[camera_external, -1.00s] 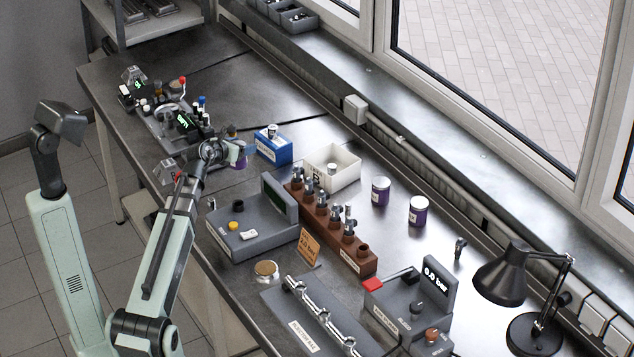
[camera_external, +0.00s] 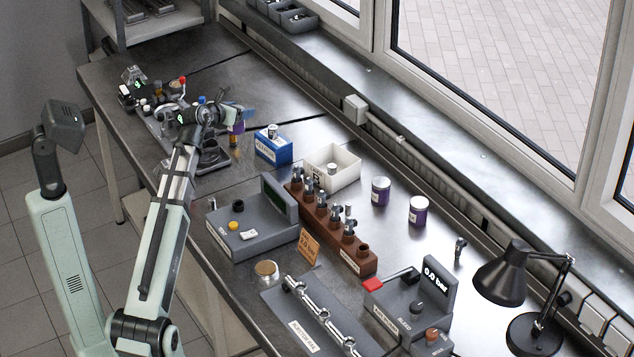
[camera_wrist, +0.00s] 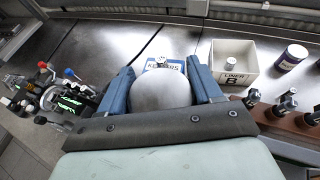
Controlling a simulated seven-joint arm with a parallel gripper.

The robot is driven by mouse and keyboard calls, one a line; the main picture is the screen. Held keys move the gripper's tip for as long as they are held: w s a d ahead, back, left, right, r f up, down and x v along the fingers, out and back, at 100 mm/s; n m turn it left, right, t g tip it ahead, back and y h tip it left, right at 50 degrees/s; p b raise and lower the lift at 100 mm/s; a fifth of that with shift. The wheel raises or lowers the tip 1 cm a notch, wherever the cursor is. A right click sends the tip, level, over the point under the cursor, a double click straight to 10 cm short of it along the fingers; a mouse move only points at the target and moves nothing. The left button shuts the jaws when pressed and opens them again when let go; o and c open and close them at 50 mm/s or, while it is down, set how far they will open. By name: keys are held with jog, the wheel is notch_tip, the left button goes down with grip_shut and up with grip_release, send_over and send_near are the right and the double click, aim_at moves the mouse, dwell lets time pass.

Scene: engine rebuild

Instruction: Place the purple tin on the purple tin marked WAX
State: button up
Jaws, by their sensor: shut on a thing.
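My gripper (camera_external: 238,115) is shut on a purple tin (camera_external: 238,127) and holds it over the far left part of the bench. In the wrist view the blue fingers stand either side of the tin's grey round top (camera_wrist: 165,88), which hides its side and label. Two more purple tins with pale lids stand upright on the bench right of the white bin, one nearer the bin (camera_external: 380,191) and one farther right (camera_external: 419,211). Their labels are too small to read. One purple tin also shows at the right of the wrist view (camera_wrist: 291,58). My gripper is well left of both.
A blue box (camera_external: 273,149) and a white bin (camera_external: 345,178) stand between my gripper and the standing tins. A brown rack (camera_external: 318,222) with several metal parts and a grey console (camera_external: 250,236) are nearer. A black lamp (camera_external: 503,275) stands at the right.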

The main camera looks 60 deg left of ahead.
jog(key=w+d+m+t+h, duration=0.1)
jog(key=w+d+m+h, duration=0.1)
jog(key=w+d, duration=0.3)
jog(key=w+d+m+h, duration=0.2)
jog(key=w+d, duration=0.1)
jog(key=w, duration=0.5)
jog(key=m+g+h, duration=0.7)
jog(key=m+h, duration=0.7)
send_over(424, 203)
jog(key=shift+f, duration=7.55)
jog(key=shift+f, duration=0.1)
jog(key=o, duration=1.3)
